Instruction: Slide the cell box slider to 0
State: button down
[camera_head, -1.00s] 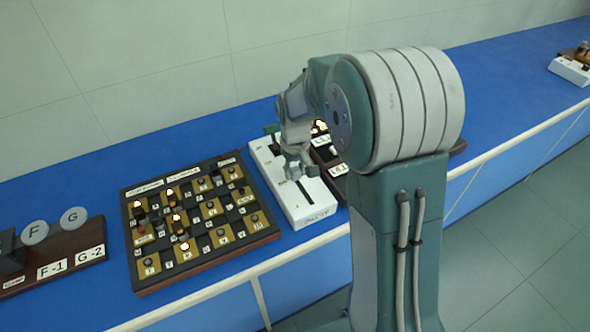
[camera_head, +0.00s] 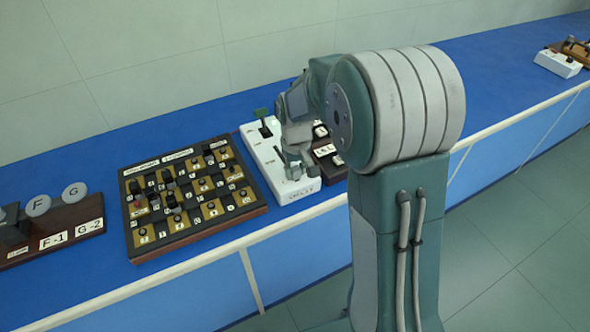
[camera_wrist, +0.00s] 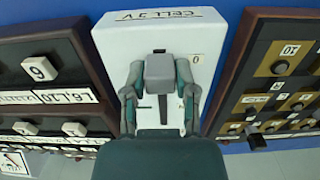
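The cell box (camera_head: 262,158) is a long white box on the blue bench, with a dark slot along its top. In the wrist view the cell box (camera_wrist: 115,47) shows an upside-down label at the top edge and a "0" mark beside the slot's end. My gripper (camera_head: 294,172) is over the near, labelled end of the box. In the wrist view my gripper (camera_wrist: 160,75) has teal finger links on both sides of a grey block over the slot, beside the "0". I cannot tell whether this block is the slider or my fingertips.
A knob board (camera_head: 190,195) stands left of the box, also at the right in the wrist view (camera_wrist: 232,90). A dark-framed panel (camera_wrist: 75,30) is close on the other side. Discs on a brown stand (camera_head: 80,210) are farther left.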

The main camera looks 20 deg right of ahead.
aim_at(295, 169)
jog(key=shift+c, duration=2)
grip_release()
jog(key=shift+s+f, duration=0.1)
jog(key=shift+s, duration=0.1)
jog(key=shift+w, duration=0.1)
jog(key=shift+r, duration=0.5)
notch_tip(295, 169, up, 11)
